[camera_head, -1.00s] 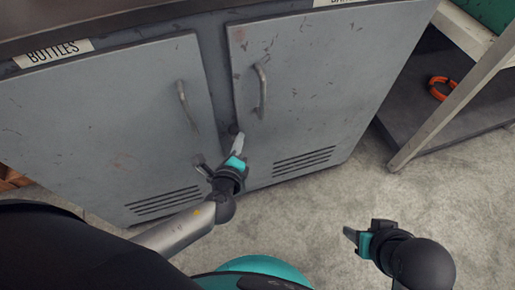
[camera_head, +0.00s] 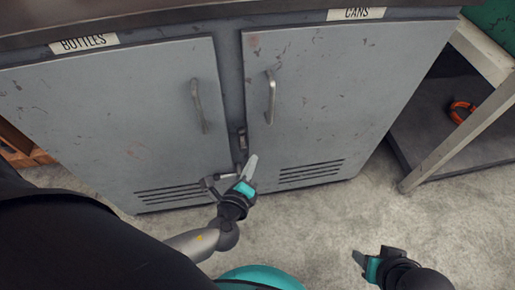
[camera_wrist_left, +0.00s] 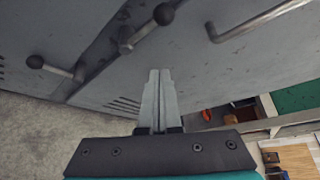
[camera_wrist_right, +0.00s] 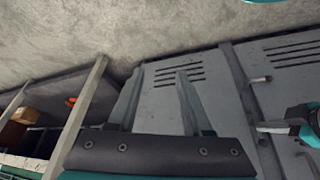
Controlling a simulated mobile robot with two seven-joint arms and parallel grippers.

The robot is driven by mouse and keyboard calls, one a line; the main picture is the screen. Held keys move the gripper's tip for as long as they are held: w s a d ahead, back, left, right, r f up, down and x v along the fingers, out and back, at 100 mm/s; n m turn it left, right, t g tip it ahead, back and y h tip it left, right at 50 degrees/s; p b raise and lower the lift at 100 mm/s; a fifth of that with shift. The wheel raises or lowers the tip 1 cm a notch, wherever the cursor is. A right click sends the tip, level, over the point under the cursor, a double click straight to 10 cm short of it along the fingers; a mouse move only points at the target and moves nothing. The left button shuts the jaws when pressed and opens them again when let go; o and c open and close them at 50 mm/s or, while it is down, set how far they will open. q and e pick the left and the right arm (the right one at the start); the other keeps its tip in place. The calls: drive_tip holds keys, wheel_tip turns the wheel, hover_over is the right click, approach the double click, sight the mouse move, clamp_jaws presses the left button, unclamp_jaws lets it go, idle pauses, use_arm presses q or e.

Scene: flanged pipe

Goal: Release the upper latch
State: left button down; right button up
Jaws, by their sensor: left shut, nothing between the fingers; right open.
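The upper latch (camera_head: 242,139) sits on the strip between the two grey cabinet doors. In the left wrist view its lever (camera_wrist_left: 145,28) lies roughly along that strip, with a dark ball knob at its upper end. The lower latch (camera_head: 213,182) has its lever pointing sideways across the left door; it also shows in the left wrist view (camera_wrist_left: 57,69). My left gripper (camera_head: 251,160) is shut and empty, just below the upper latch and apart from it. My right gripper (camera_head: 361,259) is open and empty, low over the floor at right.
The left door (camera_head: 110,120), under a BOTTLES label, and the right door (camera_head: 320,90), under a CANS label, both look shut. Bar handles (camera_head: 198,105) (camera_head: 271,97) stick out from them. A metal-framed shelf (camera_head: 425,130) with an orange ring (camera_head: 460,112) stands at right.

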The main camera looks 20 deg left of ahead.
use_arm(q)
drive_tip(key=shift+s, duration=1.45)
use_arm(e)
drive_tip(key=shift+f, duration=0.35)
drive_tip(key=shift+w, duration=0.1)
